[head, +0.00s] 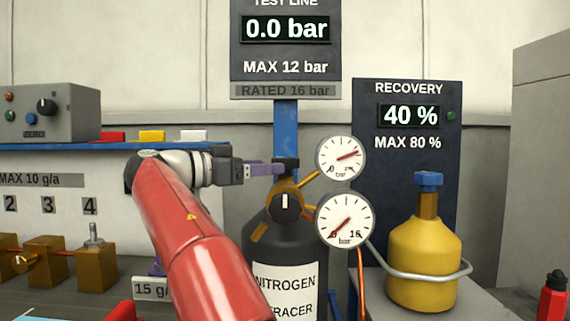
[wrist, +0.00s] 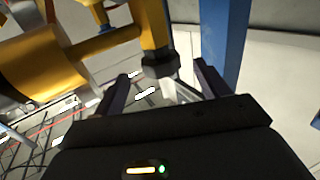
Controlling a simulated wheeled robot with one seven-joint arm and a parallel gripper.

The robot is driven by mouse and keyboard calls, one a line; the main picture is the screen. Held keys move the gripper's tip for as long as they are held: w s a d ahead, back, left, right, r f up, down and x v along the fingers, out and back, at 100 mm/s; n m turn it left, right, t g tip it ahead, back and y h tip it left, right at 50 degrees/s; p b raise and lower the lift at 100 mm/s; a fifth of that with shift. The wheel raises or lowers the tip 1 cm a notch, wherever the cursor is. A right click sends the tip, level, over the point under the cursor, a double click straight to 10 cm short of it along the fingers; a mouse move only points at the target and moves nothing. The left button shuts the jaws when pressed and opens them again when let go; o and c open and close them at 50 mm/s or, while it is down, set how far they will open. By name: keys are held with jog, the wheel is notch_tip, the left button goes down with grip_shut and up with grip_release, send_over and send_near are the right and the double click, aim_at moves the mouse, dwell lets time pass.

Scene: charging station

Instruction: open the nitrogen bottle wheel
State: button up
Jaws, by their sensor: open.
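The dark grey nitrogen bottle (head: 262,255) stands upright in the middle of the head view, with a white label on its front. A brass valve tops it, with a small black wheel (head: 290,162) at its upper end. My gripper (head: 276,169) comes in from the left at the wheel's height. In the wrist view, the black wheel (wrist: 160,66) on its brass stem lies between the two spread fingers of my gripper (wrist: 165,80). Gaps show beside the wheel, and I cannot tell whether either finger touches it. In the head view, the near finger partly covers the wheel.
Two round gauges (head: 340,157) sit right of the valve, and a black knob (head: 285,207) below it. A blue post (head: 286,125) rises close behind. A yellow recovery bottle (head: 422,265) stands right. A blue-edged shelf (head: 60,146) and brass valves (head: 46,262) are left.

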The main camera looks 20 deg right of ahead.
aim_at(291, 164)
jog(key=d, duration=0.5)
jog(key=w+d, duration=0.1)
jog(key=d, duration=0.1)
jog(key=shift+d, duration=0.35)
jog(key=c, duration=1)
jog(key=shift+f+n+t+b, duration=0.2)
jog(key=shift+n+t+b, duration=0.2)
jog(key=shift+t+b, duration=0.3)
jog(key=shift+w+r+n+t+b, duration=0.15)
jog(key=shift+r+n+t+b, duration=0.05)
jog(key=shift+n+t+b, duration=0.1)
